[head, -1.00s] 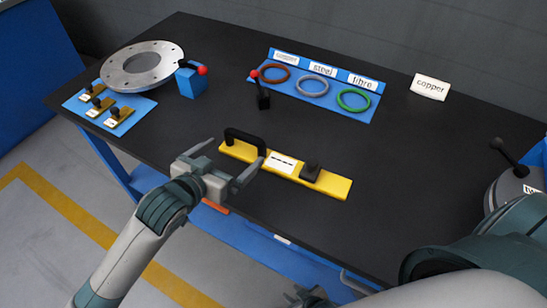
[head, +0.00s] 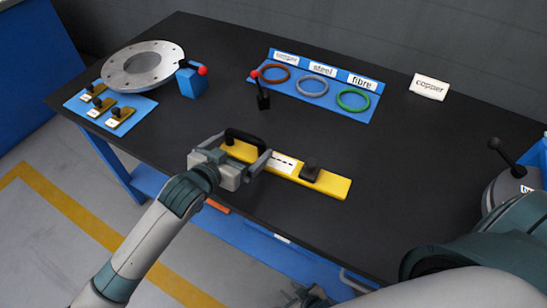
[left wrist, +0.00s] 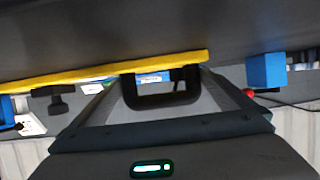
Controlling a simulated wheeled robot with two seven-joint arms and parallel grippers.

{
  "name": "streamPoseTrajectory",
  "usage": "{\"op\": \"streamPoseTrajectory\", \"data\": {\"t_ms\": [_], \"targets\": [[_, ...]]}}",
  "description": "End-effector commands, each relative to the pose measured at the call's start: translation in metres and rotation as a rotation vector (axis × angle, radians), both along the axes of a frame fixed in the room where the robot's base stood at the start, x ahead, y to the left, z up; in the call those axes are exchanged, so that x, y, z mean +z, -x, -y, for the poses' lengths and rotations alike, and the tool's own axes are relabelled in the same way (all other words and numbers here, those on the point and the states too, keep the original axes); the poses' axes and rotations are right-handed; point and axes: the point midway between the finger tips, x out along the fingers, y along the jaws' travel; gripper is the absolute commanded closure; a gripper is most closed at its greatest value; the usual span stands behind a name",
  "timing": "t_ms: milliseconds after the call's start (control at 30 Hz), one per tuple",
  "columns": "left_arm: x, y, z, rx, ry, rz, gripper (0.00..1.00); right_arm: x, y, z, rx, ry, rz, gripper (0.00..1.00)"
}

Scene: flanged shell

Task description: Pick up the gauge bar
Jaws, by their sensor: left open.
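The gauge bar (head: 330,185) is a flat yellow bar on the dark table, with a black arched handle (head: 245,138) at its left end, a white label, and a black block. My left gripper (head: 243,150) is open at the handle end, its fingers spread to either side of the handle. In the left wrist view the handle (left wrist: 163,102) is between the two open fingers (left wrist: 165,95), with gaps on both sides, below the yellow bar (left wrist: 100,72). Part of my right gripper (head: 308,297) seems to show at the bottom edge; its jaws are unclear.
A blue tray (head: 368,112) with brown, grey and green rings lies behind the bar. A small black lever with a red knob (head: 255,74), a blue block (head: 192,83) and a flanged metal disc (head: 142,66) stand further back.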

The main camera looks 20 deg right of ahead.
Motion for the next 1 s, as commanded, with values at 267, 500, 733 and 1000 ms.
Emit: {"op": "streamPoseTrajectory", "data": {"t_ms": [267,500,733,1000], "targets": [[0.000,0.000,0.000,0.000,0.000,0.000,0.00,0.002,-0.004,-0.001,0.000,-0.001,0.005,0.69],[0.000,0.000,0.000,0.000,-0.001,-0.001,0.50,0.002,-0.004,-0.001,0.000,-0.002,0.006,0.69],[0.003,0.000,0.000,-0.001,0.005,0.002,0.58,0.002,-0.003,-0.001,0.000,-0.002,0.005,0.69],[0.012,0.000,0.001,-0.001,0.005,0.003,0.58,0.000,0.001,-0.001,0.000,-0.001,-0.003,0.69]]}}
